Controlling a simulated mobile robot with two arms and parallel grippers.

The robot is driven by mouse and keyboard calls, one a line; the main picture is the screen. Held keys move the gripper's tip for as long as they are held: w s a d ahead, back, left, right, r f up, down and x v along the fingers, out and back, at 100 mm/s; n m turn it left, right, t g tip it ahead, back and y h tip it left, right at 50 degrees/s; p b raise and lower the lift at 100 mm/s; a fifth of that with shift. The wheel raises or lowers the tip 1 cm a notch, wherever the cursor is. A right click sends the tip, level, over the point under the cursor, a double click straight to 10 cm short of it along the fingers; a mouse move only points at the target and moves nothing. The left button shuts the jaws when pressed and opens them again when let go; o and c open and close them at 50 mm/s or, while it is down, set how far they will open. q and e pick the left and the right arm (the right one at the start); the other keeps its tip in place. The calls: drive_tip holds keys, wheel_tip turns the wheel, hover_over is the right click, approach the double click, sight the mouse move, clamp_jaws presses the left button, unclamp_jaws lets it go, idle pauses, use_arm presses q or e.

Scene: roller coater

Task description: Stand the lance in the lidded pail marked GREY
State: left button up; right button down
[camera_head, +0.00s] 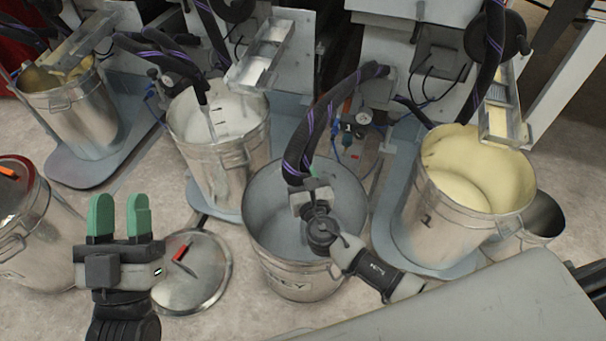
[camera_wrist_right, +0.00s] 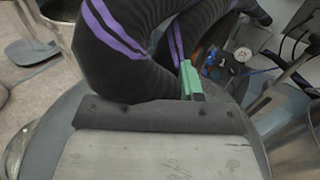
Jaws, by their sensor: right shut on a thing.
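The pail marked GREY (camera_head: 262,245) is an open metal pail in the middle of the head view; part of its label, "REY", shows low on its front. A round metal lid (camera_head: 212,262) with a red handle lies on the floor left of it. The lance's black hose with purple stripes (camera_head: 318,118) arches down over the pail; it fills much of the right wrist view (camera_wrist_right: 120,50). My right gripper (camera_head: 310,186) is shut on it above the pail's mouth. The lance's lower end is hidden. My left gripper (camera_head: 119,215) is open and empty, left of the lid.
A pail with whitish contents (camera_head: 230,115) stands behind left, with a lance in it. A pail of cream contents (camera_head: 480,165) stands at right. Another pail (camera_head: 75,110) is far left, and a lidded one (camera_head: 25,235) at the left edge. A grey surface (camera_head: 500,310) fills the bottom right.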

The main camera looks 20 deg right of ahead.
drive_tip(key=c, duration=0.7)
unclamp_jaws()
use_arm(q)
drive_tip(key=shift+r, duration=0.2)
use_arm(e)
drive_tip(key=shift+f, duration=0.1)
drive_tip(key=shift+s, duration=0.2)
use_arm(q)
drive_tip(key=f+g, duration=0.1)
drive_tip(key=w+f+g+y+p, duration=0.1)
drive_tip(key=f+g, duration=0.1)
drive_tip(key=w+f+g, duration=0.1)
drive_tip(key=shift+a+f+p, duration=0.15)
drive_tip(key=shift+f+p, duration=0.2)
use_arm(e)
drive_tip(key=s, duration=1)
drive_tip(key=shift+s+a, duration=0.2)
